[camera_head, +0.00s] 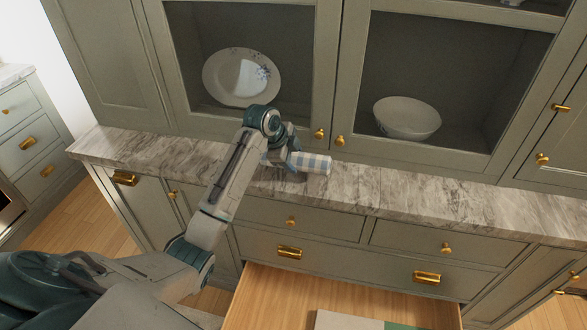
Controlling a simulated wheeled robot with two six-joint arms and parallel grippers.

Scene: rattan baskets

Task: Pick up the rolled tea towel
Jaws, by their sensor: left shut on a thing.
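The rolled tea towel (312,162) is blue and white checked and lies level just above or on the marble counter; I cannot tell whether it touches. My left gripper (292,160) is shut on its left end, and the wrist hides that end. My left arm reaches in from the lower left over the cabinet front. My right gripper is not in view.
The marble counter (430,195) is clear to the right. Glass-fronted cabinets stand behind it, with a plate (241,77) and a bowl (407,118) inside. Below, an open drawer (270,305) juts out, with a flat pale item (348,320) in it.

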